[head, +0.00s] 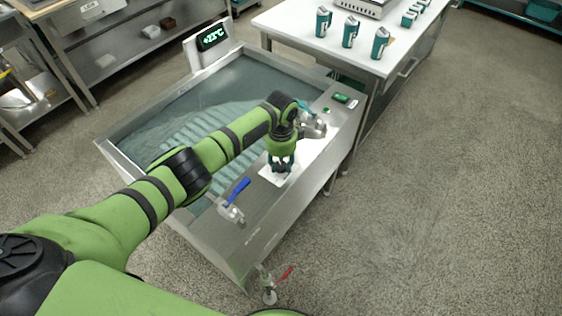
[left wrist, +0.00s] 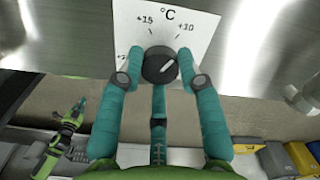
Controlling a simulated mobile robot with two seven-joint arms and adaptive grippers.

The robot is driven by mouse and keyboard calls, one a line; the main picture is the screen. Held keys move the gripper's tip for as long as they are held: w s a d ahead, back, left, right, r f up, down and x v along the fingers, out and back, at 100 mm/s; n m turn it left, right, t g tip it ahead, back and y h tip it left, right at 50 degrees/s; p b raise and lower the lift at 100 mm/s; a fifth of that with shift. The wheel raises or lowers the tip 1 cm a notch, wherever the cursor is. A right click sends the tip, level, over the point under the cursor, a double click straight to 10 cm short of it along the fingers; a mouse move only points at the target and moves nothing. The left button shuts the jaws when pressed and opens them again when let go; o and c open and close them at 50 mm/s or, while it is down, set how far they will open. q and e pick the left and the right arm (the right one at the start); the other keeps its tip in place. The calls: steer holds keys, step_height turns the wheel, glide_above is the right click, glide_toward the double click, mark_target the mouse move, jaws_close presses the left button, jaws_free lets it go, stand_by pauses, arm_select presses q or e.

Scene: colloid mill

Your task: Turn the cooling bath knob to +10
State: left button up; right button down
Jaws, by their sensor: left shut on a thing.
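The cooling bath (head: 115,155) is a steel tank of water with a sloped front panel. On the panel is a white dial plate (head: 270,178), also seen in the left wrist view (left wrist: 205,20), marked °C, +15 and +10, with another label partly hidden at left. The round dark knob (left wrist: 159,66) has a white line pointing up and right, on the +10 side; I cannot tell if it lines up exactly. My left gripper (head: 281,165) is shut on the knob, its teal fingers around it. The digital display (head: 212,38) seems to read +23°C. My right gripper is out of view.
A blue-handled valve (head: 236,191) sits left of the dial, and a red-handled tap (head: 283,273) is low at the front. A white table (head: 290,20) with several teal devices stands behind right. The floor at right is clear.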

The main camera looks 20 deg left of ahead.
mark_target(281, 166)
arm_select(q)
steer(key=o, duration=1.1)
steer(key=shift+s+f, duration=0.15)
steer(key=shift+o, duration=0.2)
steer(key=shift+r, duration=0.2)
steer(key=shift+r, duration=0.3)
step_height(281, 166, up, 11)
